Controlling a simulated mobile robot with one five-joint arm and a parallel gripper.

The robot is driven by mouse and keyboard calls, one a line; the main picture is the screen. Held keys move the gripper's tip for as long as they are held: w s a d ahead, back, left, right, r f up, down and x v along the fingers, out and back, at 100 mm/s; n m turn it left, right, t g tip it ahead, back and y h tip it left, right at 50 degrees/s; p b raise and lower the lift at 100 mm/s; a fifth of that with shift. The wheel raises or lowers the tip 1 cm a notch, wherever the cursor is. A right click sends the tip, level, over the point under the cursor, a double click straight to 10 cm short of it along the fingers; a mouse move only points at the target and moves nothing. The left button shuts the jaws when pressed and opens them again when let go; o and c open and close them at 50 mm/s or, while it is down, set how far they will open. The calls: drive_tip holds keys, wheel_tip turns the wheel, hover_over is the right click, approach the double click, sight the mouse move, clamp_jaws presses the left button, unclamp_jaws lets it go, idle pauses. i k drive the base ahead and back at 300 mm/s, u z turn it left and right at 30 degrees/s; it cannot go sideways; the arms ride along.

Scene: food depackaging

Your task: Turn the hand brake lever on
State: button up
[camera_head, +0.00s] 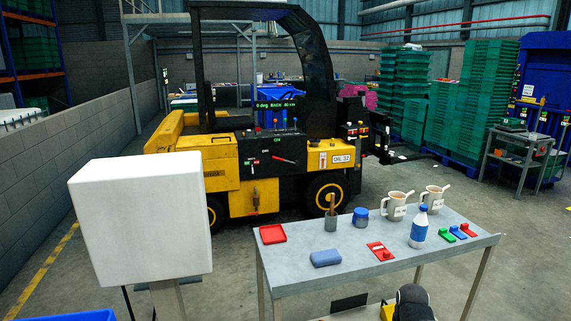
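A yellow and black forklift-like vehicle (225,165) stands behind the table. Its black side panel (262,148) carries a red lever (283,159) that lies nearly level, slanting slightly down to the right. Several small upright levers (285,123) with coloured knobs stand on top of the panel. No hand brake label is legible, so I cannot tell for sure which lever is the hand brake. A black rounded part with grey and yellow shows at the bottom edge, perhaps part of my arm. My gripper's fingers are not visible, and nothing touches the levers.
A grey table (345,275) stands between me and the vehicle, bearing mugs (395,206), a bottle (419,227), a red tray (272,234) and small coloured items. A large white box (140,220) on a post blocks the left. Green crates (480,90) stand back right.

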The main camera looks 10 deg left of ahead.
sight(295, 162)
drive_tip(key=z, duration=1.3)
drive_tip(key=i, duration=6)
drive_tip(key=u, duration=0.4)
drive_tip(key=k, duration=0.15)
drive_tip(key=u, duration=2.35)
drive_tip(key=i, duration=0.55)
drive_tip(key=u, duration=0.05)
